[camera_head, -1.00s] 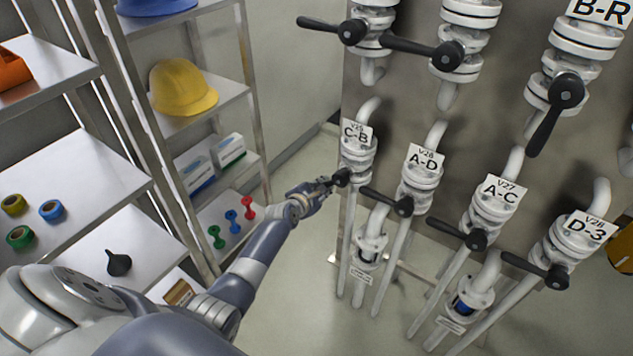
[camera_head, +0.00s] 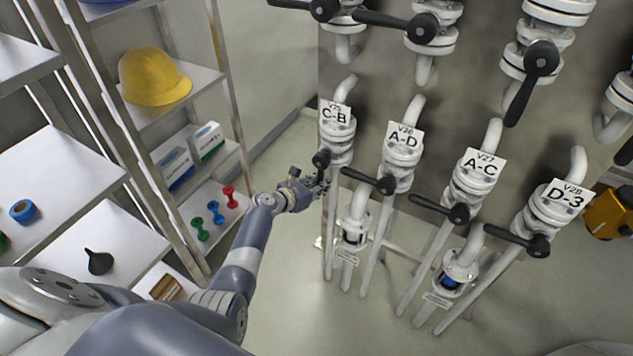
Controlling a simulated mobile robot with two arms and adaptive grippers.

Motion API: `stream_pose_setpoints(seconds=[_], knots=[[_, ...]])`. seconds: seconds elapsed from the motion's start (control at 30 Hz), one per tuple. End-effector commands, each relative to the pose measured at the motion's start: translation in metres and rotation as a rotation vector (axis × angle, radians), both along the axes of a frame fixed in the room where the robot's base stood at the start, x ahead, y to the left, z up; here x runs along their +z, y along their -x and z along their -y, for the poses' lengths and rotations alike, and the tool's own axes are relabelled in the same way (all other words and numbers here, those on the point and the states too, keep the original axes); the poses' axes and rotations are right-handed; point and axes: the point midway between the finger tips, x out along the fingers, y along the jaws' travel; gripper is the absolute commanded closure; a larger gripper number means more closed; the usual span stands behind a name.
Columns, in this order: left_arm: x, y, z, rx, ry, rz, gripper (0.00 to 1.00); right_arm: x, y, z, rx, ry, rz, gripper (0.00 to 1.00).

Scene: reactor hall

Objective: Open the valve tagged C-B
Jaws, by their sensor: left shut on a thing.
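The valve tagged C-B (camera_head: 337,140) is the leftmost white valve of the lower row, on a pipe in front of the grey panel. Its black handle hub (camera_head: 321,158) faces me, and most of its lever is hidden by my left gripper. My left gripper (camera_head: 319,184) is just below the hub, shut on the lever, which appears to hang down along the pipe. My right gripper is not in view.
Valves A-D (camera_head: 399,165), A-C (camera_head: 470,187) and D-3 (camera_head: 549,210) stand to the right, their black levers pointing left. More valves are above. Shelves with a yellow helmet (camera_head: 153,78) stand left. Floor below the pipes is clear.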

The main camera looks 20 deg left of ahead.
Motion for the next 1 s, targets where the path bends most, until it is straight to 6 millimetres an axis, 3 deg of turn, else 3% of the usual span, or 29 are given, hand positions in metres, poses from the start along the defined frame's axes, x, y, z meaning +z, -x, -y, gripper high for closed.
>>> stream_pose_setpoints(seconds=[0.03, 0.53, 0.57, 0.63, 1.0], knots=[[-0.0064, 0.0035, 0.0074, -0.012, 0.015, -0.014, 1.0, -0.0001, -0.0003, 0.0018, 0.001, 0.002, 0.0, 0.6], [-0.0067, 0.0039, 0.0084, -0.012, 0.028, -0.015, 1.0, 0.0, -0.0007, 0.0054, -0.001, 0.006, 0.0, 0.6], [-0.0067, 0.0038, 0.0083, -0.012, 0.028, -0.015, 0.76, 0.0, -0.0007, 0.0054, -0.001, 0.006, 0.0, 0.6], [-0.0065, 0.0037, 0.0081, -0.012, 0.027, -0.015, 0.62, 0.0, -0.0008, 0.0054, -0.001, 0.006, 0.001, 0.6], [-0.0017, 0.0026, 0.0034, -0.005, 0.022, -0.006, 0.62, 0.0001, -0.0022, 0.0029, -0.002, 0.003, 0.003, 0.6]])
